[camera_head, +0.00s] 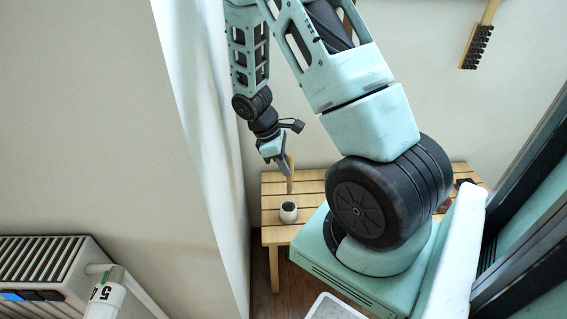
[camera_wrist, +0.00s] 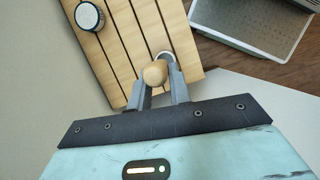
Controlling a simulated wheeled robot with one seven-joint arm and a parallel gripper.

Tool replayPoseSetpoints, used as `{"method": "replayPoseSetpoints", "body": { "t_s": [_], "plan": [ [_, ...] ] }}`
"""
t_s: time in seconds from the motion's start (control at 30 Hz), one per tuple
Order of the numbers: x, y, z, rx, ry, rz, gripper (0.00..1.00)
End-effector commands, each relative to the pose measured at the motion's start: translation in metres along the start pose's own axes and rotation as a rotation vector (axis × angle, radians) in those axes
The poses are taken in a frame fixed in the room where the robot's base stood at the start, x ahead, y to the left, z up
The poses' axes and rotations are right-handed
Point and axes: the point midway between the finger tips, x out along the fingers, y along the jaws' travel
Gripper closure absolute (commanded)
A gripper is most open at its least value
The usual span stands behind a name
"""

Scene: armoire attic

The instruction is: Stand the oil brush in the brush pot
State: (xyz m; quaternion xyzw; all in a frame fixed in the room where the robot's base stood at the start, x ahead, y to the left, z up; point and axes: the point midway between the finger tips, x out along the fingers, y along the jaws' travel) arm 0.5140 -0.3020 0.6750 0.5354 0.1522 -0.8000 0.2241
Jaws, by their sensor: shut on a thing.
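The oil brush (camera_head: 290,181) shows as a light wooden handle, close to upright, below my gripper (camera_head: 282,166). My gripper is shut on it, with the rounded wooden end (camera_wrist: 154,74) between the fingers in the wrist view. The brush pot (camera_head: 289,212), a small white cup with a dark opening, stands at the left end of the slatted table. The bristles cannot be made out.
The wooden slatted table (camera_head: 276,236) stands against the wall. A grey tray (camera_wrist: 282,22) lies below the table's front edge. A ribbed white radiator (camera_head: 50,265) is at the left.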

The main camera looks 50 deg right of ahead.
Motion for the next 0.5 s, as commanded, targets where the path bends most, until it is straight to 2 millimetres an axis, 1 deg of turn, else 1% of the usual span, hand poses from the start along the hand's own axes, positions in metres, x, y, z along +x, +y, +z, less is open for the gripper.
{"method": "replayPoseSetpoints", "body": {
  "t_s": [0.03, 0.5],
  "plan": [
    [0.008, 0.0, -0.003, 0.0, 0.0, 0.0, 1.0],
    [0.041, 0.0, -0.017, 0.0, 0.001, 0.0, 1.0]
  ]
}}
